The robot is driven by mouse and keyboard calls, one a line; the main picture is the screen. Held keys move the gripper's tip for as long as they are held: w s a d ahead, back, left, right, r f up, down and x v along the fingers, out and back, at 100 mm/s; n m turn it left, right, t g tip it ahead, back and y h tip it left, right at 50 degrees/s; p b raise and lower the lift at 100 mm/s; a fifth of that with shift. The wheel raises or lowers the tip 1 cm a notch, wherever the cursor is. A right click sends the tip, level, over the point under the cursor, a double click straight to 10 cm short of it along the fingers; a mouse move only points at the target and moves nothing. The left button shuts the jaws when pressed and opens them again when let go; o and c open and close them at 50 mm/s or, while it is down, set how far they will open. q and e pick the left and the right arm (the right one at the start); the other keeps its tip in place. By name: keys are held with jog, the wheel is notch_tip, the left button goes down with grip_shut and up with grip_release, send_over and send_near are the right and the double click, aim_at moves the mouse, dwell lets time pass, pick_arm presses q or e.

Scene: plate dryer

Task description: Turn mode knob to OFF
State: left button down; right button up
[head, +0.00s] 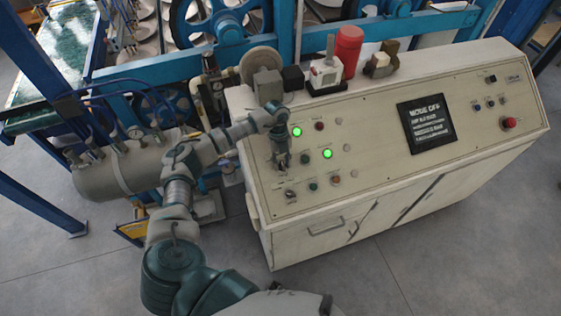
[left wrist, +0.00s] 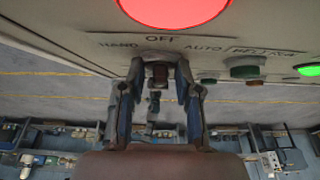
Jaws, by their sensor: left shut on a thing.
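My left gripper (head: 281,162) is at the left part of the sloped control panel (head: 375,170). In the left wrist view, its two fingers (left wrist: 159,78) are closed around the small dark mode knob (left wrist: 158,74). The labels HAND, OFF and AUTO stand above the knob, with OFF roughly in line with it. In the head view the gripper hides the knob. I cannot tell exactly which way its pointer faces. The black display (head: 427,124) on the panel has blurry text whose top line seems to read MODE OFF. My right gripper is not in view.
Lit green lamps (head: 327,154) and small buttons are close to the gripper. A large lit red lamp (left wrist: 175,5) shows in the left wrist view. A red cylinder (head: 347,50) stands on the panel's top edge. A grey tank (head: 125,172) and blue frame are left.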

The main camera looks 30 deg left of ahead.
pick_arm(q)
jog(key=shift+s+d+f, duration=0.25)
jog(key=shift+f, duration=0.05)
jog(key=c, duration=1.2)
grip_release()
jog(key=shift+o, duration=0.2)
jog(key=shift+w+r, duration=0.1)
jog(key=shift+d+r, duration=0.1)
jog(key=shift+r, duration=0.1)
jog(key=shift+w+r, duration=0.15)
jog(key=shift+r, duration=0.2)
jog(key=v, duration=1.1)
